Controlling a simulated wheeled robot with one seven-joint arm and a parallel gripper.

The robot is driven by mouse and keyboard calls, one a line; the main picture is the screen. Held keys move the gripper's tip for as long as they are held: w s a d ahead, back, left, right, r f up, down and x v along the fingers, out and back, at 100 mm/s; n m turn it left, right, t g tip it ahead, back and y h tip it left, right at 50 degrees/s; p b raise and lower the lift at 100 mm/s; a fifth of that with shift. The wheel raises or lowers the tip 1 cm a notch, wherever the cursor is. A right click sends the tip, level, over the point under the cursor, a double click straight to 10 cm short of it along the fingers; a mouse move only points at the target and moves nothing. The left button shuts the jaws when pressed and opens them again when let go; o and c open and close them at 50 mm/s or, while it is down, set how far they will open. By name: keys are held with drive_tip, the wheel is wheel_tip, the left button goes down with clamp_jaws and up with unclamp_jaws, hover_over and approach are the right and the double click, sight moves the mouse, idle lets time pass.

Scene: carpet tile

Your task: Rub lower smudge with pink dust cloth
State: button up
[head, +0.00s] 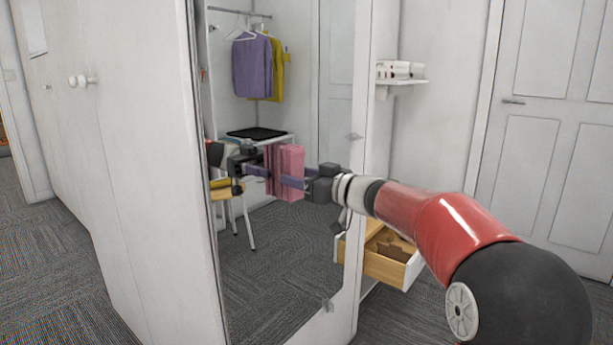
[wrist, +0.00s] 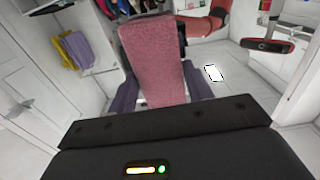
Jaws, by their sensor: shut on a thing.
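A tall mirror (head: 275,270) stands upright on the white wardrobe front. A small grey lower smudge (head: 327,305) shows near its bottom right. Another greyish mark (head: 355,136) shows higher, near the right edge. My gripper (head: 287,181), with purple fingers, is shut on the pink dust cloth (head: 293,170). It holds the cloth in front of the mirror, above and left of the lower smudge. A reflection of cloth and gripper shows just left of them. In the wrist view the cloth (wrist: 152,60) stands up between the fingers. I cannot tell whether it touches the glass.
An open wooden drawer (head: 392,262) juts out below my arm, right of the mirror. A wall shelf (head: 403,82) holds white items above it. A white door (head: 550,120) is at the right. Grey carpet lies clear at the left. Purple and yellow garments show in the mirror.

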drive_tip(key=shift+s+a, duration=1.5)
drive_tip(key=shift+s, duration=0.2)
drive_tip(key=shift+s+d, duration=0.1)
drive_tip(key=shift+v, duration=2.95)
drive_tip(key=shift+d, duration=0.15)
drive_tip(key=shift+v, duration=1.4)
